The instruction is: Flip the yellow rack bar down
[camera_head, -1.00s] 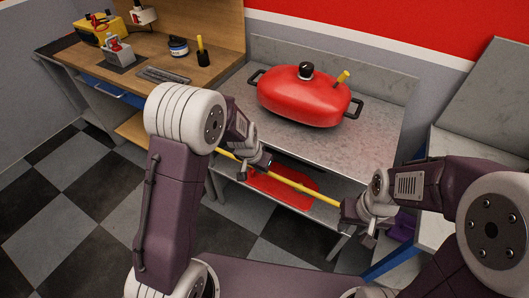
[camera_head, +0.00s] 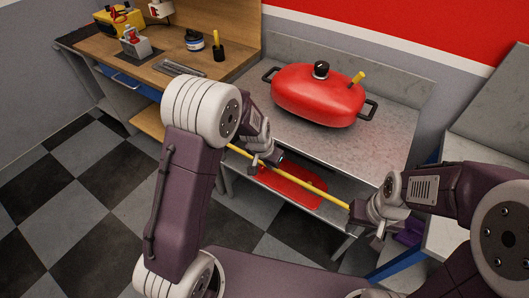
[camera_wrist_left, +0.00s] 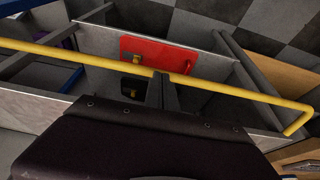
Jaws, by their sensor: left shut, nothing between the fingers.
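The yellow rack bar (camera_head: 310,190) runs along the front of the metal table, sloping down to the right in the head view. In the left wrist view the bar (camera_wrist_left: 90,60) crosses the whole picture and bends at its right end. My left gripper (camera_head: 272,160) is at the bar's left part, its fingers shut and empty. In the wrist view its dark fingertips (camera_wrist_left: 161,78) reach the bar's line; contact is unclear. My right gripper (camera_head: 370,222) is by the bar's right end, and its fingers are too small to read.
A red lidded roaster (camera_head: 318,97) stands on the metal table (camera_head: 390,140). A red flat piece (camera_head: 292,184) lies on the lower shelf. A wooden workbench (camera_head: 180,50) with tools is at left. A grey-topped bench (camera_head: 440,225) is at right. Checkered floor is open at left.

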